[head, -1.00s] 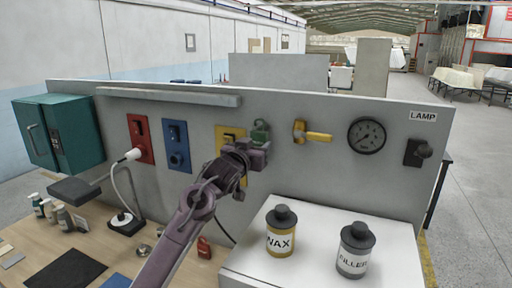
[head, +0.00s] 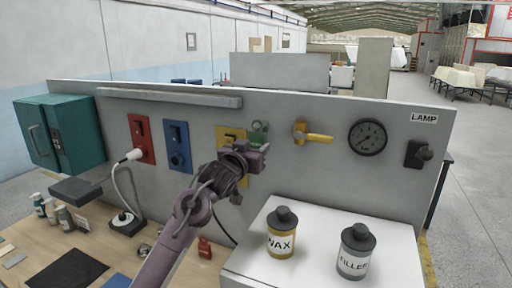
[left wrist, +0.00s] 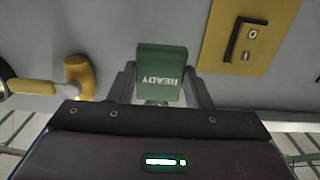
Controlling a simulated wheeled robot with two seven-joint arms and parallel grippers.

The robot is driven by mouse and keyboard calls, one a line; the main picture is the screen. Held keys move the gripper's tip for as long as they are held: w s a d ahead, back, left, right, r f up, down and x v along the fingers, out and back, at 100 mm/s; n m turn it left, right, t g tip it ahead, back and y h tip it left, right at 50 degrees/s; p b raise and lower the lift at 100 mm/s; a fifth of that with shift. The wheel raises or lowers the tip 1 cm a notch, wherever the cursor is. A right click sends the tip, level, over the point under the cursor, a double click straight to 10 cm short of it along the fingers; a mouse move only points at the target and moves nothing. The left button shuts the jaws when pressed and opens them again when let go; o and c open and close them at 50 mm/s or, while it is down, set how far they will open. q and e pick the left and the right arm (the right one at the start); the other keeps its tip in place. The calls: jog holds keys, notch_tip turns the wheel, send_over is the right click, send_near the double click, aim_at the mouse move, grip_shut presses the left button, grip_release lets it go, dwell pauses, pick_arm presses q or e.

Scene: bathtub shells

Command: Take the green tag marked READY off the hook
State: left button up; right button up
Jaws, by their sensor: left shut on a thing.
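The green tag (left wrist: 162,72) lettered READY shows in the left wrist view, its lettering upside down. It sits between the two fingers of my left gripper (left wrist: 161,88), which is shut on it. In the head view the left gripper (head: 258,155) is in front of the grey panel, right of the yellow switch plate. A small green shape (head: 259,130) shows just above the fingers; I cannot tell whether it is tag or hook. The hook is not clearly seen, so I cannot tell whether the tag still touches it. My right gripper is not in view.
On the panel, a yellow-handled valve (head: 313,134) and a round gauge (head: 368,137) are right of the gripper. The yellow switch plate (head: 227,134) is close at left. WAX (head: 282,234) and FILLER (head: 355,252) bottles stand on a white top (head: 315,220) below.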

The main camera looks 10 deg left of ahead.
pick_arm(q)
jog(key=shift+s+a+p, duration=0.1)
jog(key=shift+s+a, duration=0.1)
jog(key=shift+s, duration=0.75)
jog(key=shift+s+a+p, duration=0.15)
jog(key=shift+s, duration=0.85)
jog(key=shift+s+a+p, duration=0.1)
jog(key=shift+s+a, duration=0.1)
jog(key=shift+s, duration=0.75)
